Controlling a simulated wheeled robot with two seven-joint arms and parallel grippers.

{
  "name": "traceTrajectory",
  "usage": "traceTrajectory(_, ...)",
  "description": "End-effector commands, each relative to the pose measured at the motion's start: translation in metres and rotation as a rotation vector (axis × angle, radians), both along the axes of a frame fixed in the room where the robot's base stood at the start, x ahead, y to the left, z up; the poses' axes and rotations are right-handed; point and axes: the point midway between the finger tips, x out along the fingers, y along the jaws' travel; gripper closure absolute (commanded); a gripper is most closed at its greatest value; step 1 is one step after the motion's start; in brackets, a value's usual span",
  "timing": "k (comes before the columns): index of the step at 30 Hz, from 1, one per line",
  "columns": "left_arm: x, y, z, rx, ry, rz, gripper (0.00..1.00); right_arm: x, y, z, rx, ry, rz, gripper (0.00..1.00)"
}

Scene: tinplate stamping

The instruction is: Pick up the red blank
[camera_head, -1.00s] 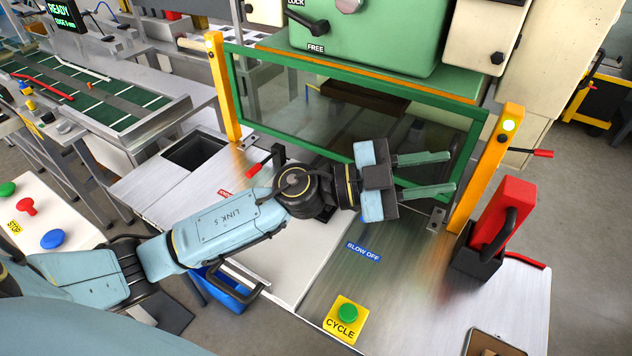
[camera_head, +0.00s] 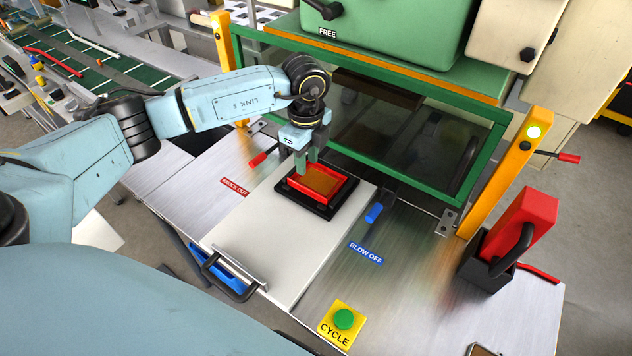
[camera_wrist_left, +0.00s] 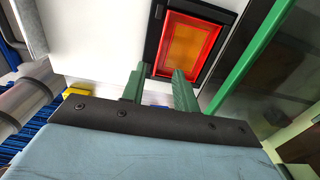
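The red blank (camera_head: 321,183) is a shallow red rectangular piece with an orange-brown middle. It sits in a black holder (camera_head: 313,208) at the far end of the white board. My left gripper (camera_head: 306,163) points down at the blank's far left edge in the head view. In the left wrist view the blank (camera_wrist_left: 187,48) lies just beyond the fingertips (camera_wrist_left: 160,74). The two green fingers are apart with nothing visibly held between them. Whether a fingertip touches the blank or holder I cannot tell. My right gripper is not in view.
A green-framed guard (camera_head: 455,175) stands close behind the holder, with a yellow post (camera_head: 512,165) at its right. A red block in a dark stand (camera_head: 515,235) is at the right. A green cycle button (camera_head: 344,319) is at the front. The white board's (camera_head: 275,245) near part is clear.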

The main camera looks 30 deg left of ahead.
Motion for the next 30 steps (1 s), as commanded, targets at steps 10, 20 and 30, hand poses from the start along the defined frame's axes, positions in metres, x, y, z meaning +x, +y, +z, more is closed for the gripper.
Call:
traceTrajectory(10,0.0,-0.001,-0.042,-0.002,0.0,-0.003,0.7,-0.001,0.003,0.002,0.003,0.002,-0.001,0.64)
traceTrajectory(20,-0.001,-0.001,-0.086,-0.004,0.001,-0.003,0.7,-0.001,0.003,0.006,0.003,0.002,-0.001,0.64)
traceTrajectory(30,-0.001,-0.002,-0.093,-0.004,-0.001,-0.004,0.73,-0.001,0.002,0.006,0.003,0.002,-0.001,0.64)
